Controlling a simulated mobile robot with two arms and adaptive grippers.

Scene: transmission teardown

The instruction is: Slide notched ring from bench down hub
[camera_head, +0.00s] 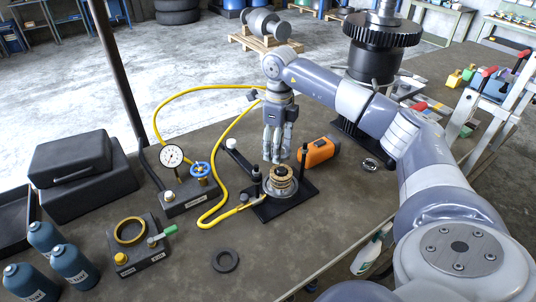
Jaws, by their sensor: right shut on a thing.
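The hub (281,190) stands upright in a round metal fixture on a black plate. My right gripper (276,158) points straight down and is shut on this ring. The fingers partly hide the ring, and I cannot tell how far down it sits or see its notches clearly. My left gripper is not in view.
Black posts stand close beside the hub. An orange tool (319,152) lies to its right. A yellow hose (222,208) curves on the left near a dial gauge (172,157). A dark flat ring (225,260) lies on bare bench (190,270) in front.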

